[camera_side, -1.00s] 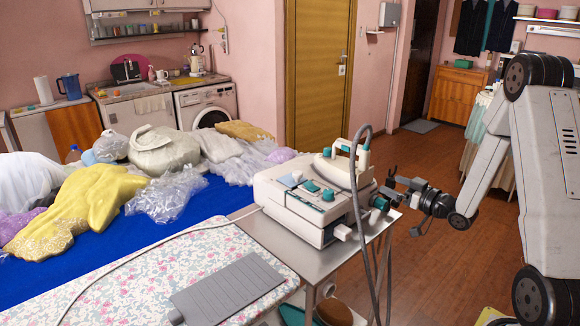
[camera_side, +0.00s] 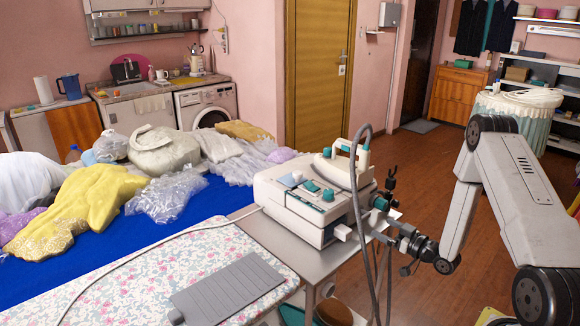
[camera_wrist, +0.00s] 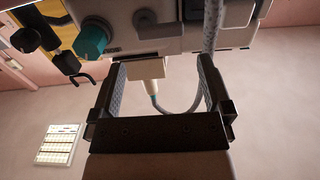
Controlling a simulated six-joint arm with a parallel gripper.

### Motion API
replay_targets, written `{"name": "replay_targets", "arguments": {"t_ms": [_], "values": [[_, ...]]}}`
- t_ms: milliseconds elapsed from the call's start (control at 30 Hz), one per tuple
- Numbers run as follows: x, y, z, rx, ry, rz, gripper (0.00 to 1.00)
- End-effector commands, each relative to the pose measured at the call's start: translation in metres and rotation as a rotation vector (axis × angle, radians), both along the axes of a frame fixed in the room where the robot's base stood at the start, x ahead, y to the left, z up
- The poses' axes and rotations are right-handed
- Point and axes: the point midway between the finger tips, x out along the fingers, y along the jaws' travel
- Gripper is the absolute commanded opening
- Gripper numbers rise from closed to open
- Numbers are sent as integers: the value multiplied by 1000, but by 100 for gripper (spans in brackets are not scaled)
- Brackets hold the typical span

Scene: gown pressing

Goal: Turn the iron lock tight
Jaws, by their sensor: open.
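A white pressing unit (camera_side: 305,205) stands on a grey metal stand, with the iron (camera_side: 340,165) on top. A teal knob (camera_side: 381,203) is on the unit's right end, most likely the iron lock; it also shows at upper left in the wrist view (camera_wrist: 93,38). My gripper (camera_side: 390,228) is beside and below that end, partly hidden by the hose. In the wrist view my gripper (camera_wrist: 162,62) is open. The knob is outside the fingers, to their left. A cream block with a teal tip (camera_wrist: 150,68) appears between the fingers, with no clear contact.
A grey hose (camera_side: 362,220) hangs in front of the unit's right end. A black lever-like fitting (camera_side: 390,180) stands near the knob. A floral pressing board (camera_side: 150,275) and a bed of wrapped garments lie left. Open wooden floor (camera_side: 430,165) is behind.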

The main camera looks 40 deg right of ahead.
Motion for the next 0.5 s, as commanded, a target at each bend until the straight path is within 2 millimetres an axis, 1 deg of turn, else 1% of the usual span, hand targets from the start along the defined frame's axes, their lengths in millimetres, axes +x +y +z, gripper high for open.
{"name": "replay_targets", "arguments": {"t_ms": [167, 267, 500], "values": [[5, 0, 0, -1, 0, 1, 100], [12, 0, 1, -3, -1, 2, 100], [38, 0, 1, -3, -1, 2, 100]]}}
